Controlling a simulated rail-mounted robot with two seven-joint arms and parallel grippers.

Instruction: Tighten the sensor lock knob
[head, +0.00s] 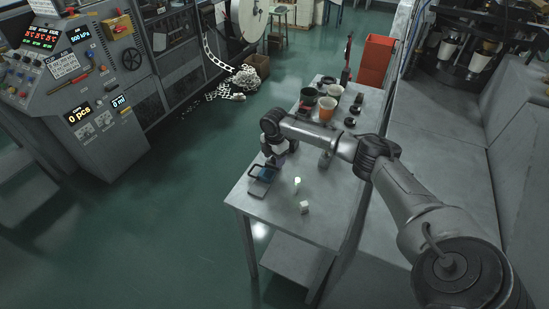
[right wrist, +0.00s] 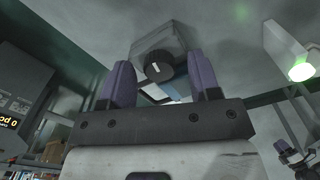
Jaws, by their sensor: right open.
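In the right wrist view a black round knob (right wrist: 158,68) with a white line across its face sits on a grey block (right wrist: 160,45). I take it for the sensor lock knob. My right gripper (right wrist: 160,78) is open, its two purple fingers on either side of the knob with space showing between them and it. In the head view my right gripper (head: 273,165) points down at the left part of the small metal table (head: 262,204); the knob is not distinguishable there.
A dark-framed stand (head: 262,181) is close by the right gripper. Cups (head: 327,108) stand toward the table's back. A control panel (head: 75,80) is at left, with open floor between.

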